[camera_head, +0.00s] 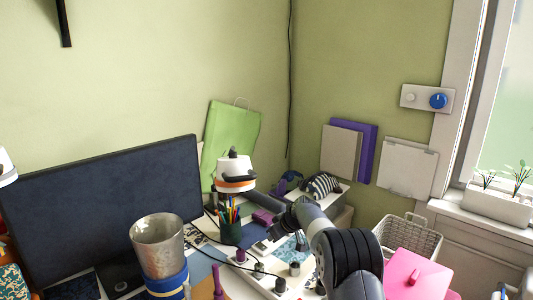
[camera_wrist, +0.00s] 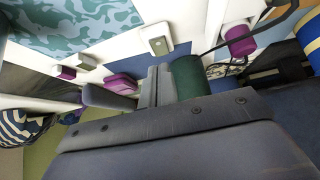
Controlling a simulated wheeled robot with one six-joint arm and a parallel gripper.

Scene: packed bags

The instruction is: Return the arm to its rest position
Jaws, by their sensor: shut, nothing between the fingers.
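My arm reaches in from the lower right in the head view, out over the cluttered desk. Its dark, jointed end is beside the pen cup (camera_head: 230,231). My gripper (camera_wrist: 155,84) shows in the wrist view with its two grey fingers together and nothing between them. Below the fingers, the wide dark gripper body fills the lower part of that view. In the head view the fingertips are too small and crowded by desk things to make out.
A dark monitor (camera_head: 105,205) stands at left, with a metal cup (camera_head: 158,243) in front. A wire basket (camera_head: 408,238) and pink folder (camera_head: 418,275) are at right. A striped item (camera_head: 322,184) lies behind my arm. Space above the desk is open.

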